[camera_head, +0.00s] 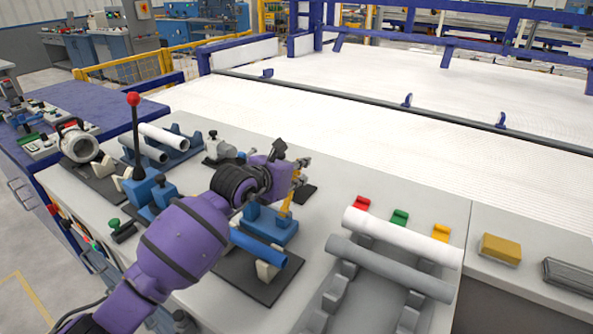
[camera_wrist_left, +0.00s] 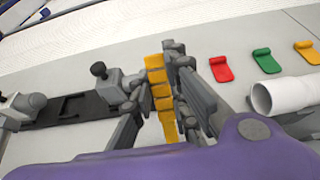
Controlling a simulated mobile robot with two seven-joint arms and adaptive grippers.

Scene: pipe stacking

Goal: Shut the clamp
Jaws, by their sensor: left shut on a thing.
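The clamp has a blue base (camera_head: 272,224) and an upright yellow lever (camera_head: 288,207). My left gripper (camera_head: 298,172) is at the upper part of this lever, with my purple arm reaching in from the lower left. In the left wrist view the gripper's dark fingers are shut on the yellow lever (camera_wrist_left: 158,85), one on each side. A blue pipe (camera_head: 258,246) lies on cream supports over a dark plate, just in front of the clamp base. My wrist hides part of the clamp's left side. My right gripper is not in view.
A white pipe (camera_head: 400,238) and a grey pipe (camera_head: 388,267) lie on a rack at right, near red, green and yellow tabs. A red-knobbed lever (camera_head: 134,100) stands at left beside more white pipes (camera_head: 164,136). The bench behind the clamp is largely clear.

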